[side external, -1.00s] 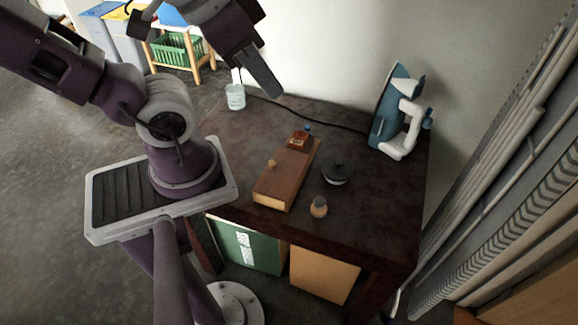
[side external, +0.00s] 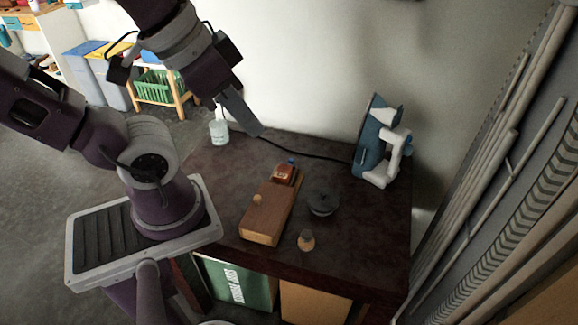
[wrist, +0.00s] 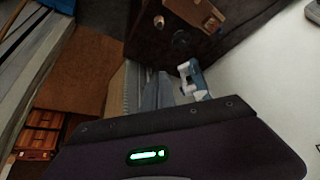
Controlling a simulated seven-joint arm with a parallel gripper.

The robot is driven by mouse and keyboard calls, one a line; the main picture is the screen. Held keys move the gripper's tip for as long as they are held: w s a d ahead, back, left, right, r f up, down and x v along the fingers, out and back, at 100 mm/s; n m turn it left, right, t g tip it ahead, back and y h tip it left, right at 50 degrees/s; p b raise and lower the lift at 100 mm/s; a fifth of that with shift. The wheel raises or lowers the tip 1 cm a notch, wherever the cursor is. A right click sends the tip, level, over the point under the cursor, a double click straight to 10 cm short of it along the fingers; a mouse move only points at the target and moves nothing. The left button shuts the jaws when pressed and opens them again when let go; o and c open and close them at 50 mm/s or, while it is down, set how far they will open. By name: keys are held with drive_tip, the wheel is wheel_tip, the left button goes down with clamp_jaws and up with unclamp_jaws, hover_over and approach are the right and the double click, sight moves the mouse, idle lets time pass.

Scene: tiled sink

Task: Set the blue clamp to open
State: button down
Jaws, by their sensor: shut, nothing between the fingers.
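The blue clamp (side external: 370,135) stands upright at the back right of the dark table, near the wall. It has a blue plate-like body and a white bent arm on its right side; whether it is open cannot be told. It also shows in the wrist view (wrist: 200,83), just right of my fingers and partly cut off by my own wrist housing. My gripper (side external: 258,131) points down and right over the back left of the table, well left of the clamp. Its fingers are shut and empty. In the wrist view, my gripper (wrist: 157,90) shows as two grey fingers side by side.
A wooden plane (side external: 270,212) lies mid-table, with a dark round lidded pot (side external: 322,203) and a small bottle (side external: 307,240) to its right. A clear bottle (side external: 219,130) stands at the back left. A dark cable runs along the back edge to the clamp. Pipes line the right side.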

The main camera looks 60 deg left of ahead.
drive_tip(key=c, duration=2.2)
unclamp_jaws()
drive_tip(key=c, duration=1.8)
unclamp_jaws()
drive_tip(key=shift+w+a, duration=0.1)
drive_tip(key=shift+w, duration=0.2)
drive_tip(key=o, duration=0.4)
drive_tip(key=shift+n+g+y, duration=0.3)
drive_tip(key=shift+n+g, duration=0.3)
drive_tip(key=shift+n, duration=0.3)
drive_tip(key=w+a, duration=0.1)
drive_tip(key=w, duration=0.1)
drive_tip(key=w+a, duration=0.1)
drive_tip(key=w, duration=0.4)
drive_tip(key=shift+w+a+r, duration=0.1)
drive_tip(key=shift+a, duration=0.3)
drive_tip(key=shift+o, duration=0.2)
drive_tip(key=n+g, duration=0.4)
drive_tip(key=n, duration=0.3)
hover_over(291, 159)
wheel_tip(291, 159, down, 31)
drive_tip(key=shift+d+f, duration=0.1)
wheel_tip(291, 159, down, 7)
clamp_jaws()
